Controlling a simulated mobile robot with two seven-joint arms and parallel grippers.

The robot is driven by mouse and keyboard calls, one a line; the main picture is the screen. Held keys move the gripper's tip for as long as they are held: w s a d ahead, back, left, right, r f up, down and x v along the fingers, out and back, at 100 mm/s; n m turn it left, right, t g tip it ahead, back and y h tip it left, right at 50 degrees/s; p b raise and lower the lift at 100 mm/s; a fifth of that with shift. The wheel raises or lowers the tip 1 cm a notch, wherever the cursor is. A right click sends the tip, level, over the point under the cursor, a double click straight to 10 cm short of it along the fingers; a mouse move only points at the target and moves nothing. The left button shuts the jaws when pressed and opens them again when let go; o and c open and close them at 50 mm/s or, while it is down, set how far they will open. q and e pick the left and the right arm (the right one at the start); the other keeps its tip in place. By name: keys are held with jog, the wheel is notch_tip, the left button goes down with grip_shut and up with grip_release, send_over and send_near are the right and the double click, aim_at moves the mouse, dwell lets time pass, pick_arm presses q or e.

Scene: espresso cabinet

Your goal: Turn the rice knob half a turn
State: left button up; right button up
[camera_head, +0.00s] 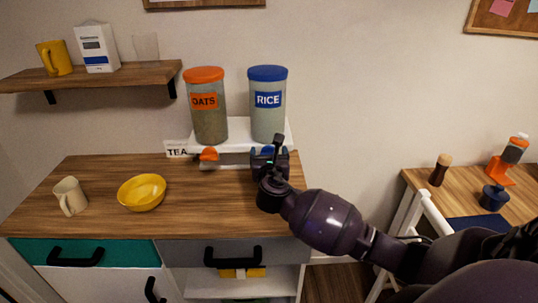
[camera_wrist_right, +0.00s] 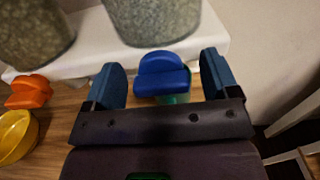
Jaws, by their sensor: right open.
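The rice dispenser (camera_head: 268,110), clear with a blue lid and a blue RICE label, stands on the white stand at the right. The blue rice knob (camera_wrist_right: 161,75) sits under it and shows between my right gripper's fingers in the right wrist view. In the head view the knob is mostly hidden behind my gripper. My right gripper (camera_wrist_right: 161,82) is open, one finger on each side of the knob, with visible gaps. It also shows in the head view (camera_head: 269,160), in front of the rice dispenser. My left gripper is not in view.
The oats dispenser (camera_head: 207,112) and its orange knob (camera_head: 208,154) are to the left. A yellow bowl (camera_head: 142,192) and a cream mug (camera_head: 70,197) stand on the wooden counter (camera_head: 220,200). A shelf (camera_head: 100,77) hangs above left. A second table (camera_head: 460,193) is at the right.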

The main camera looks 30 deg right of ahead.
jog(key=c, duration=0.9)
